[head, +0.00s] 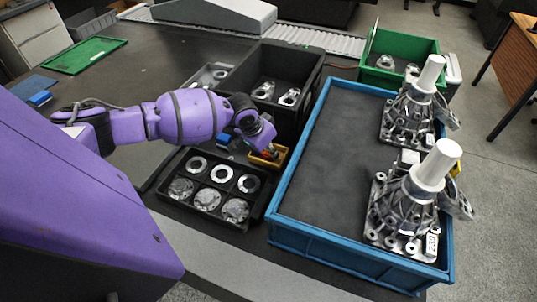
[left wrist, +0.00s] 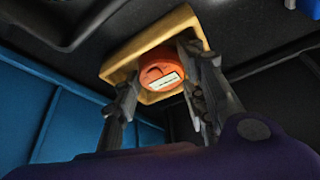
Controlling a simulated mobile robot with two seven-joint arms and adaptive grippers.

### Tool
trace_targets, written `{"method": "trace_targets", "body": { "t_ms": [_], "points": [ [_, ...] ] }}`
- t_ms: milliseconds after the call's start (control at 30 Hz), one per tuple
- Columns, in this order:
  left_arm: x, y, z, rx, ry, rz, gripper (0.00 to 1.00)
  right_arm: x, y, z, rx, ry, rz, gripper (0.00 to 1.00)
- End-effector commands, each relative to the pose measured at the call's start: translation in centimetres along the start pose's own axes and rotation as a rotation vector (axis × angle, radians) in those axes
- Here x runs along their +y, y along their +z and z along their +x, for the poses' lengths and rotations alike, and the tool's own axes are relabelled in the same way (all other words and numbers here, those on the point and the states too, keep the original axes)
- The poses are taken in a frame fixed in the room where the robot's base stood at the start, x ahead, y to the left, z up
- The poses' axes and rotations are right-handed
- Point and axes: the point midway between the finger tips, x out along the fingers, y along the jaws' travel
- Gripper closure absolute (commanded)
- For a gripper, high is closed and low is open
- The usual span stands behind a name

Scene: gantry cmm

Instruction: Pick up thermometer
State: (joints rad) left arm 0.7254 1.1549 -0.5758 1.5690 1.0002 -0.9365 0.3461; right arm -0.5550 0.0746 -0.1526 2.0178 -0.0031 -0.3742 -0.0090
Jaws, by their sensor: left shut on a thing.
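The thermometer (left wrist: 160,72) appears as a round orange device with a white label in the left wrist view. It sits at a small yellow tray (left wrist: 188,20), which also shows in the head view (head: 281,157). My left gripper (left wrist: 160,100) has one finger on each side of the thermometer and is shut on it. In the head view the left gripper (head: 266,148) points down at the yellow tray, and its fingertips are mostly hidden there. Whether the thermometer touches the tray floor I cannot tell. My right gripper is not in view.
A black tray (head: 213,218) with metal rings and discs lies in front. A black bin (head: 312,88) stands behind. A large blue crate (head: 276,205) with metal housings is close on the right. A green bin (head: 425,45) stands farther back.

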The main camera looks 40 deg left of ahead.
Motion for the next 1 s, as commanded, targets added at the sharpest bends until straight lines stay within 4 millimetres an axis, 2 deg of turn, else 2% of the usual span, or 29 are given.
{"method": "trace_targets", "body": {
  "t_ms": [33,267,467,533,667,800,1000],
  "points": [
    [0.3,0.5,0.3,-0.008,0.007,-0.001,0.89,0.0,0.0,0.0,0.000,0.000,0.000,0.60],
    [0.4,0.4,0.1,-0.010,0.007,-0.001,0.89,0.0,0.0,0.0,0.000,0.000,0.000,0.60],
    [0.2,-0.5,-1.8,-0.005,0.005,-0.001,0.89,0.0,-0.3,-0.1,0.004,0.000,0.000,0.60],
    [0.2,-1.0,-2.9,-0.004,0.005,0.000,0.89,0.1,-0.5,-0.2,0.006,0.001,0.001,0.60],
    [1.5,-0.5,-5.8,-0.003,0.004,0.004,0.89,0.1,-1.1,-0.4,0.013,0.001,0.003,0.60],
    [3.2,0.1,-9.8,0.000,0.003,0.005,0.89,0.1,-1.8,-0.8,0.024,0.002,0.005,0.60],
    [6.5,2.8,-13.2,-0.004,0.005,0.004,0.89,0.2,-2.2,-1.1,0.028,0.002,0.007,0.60]
  ]
}}
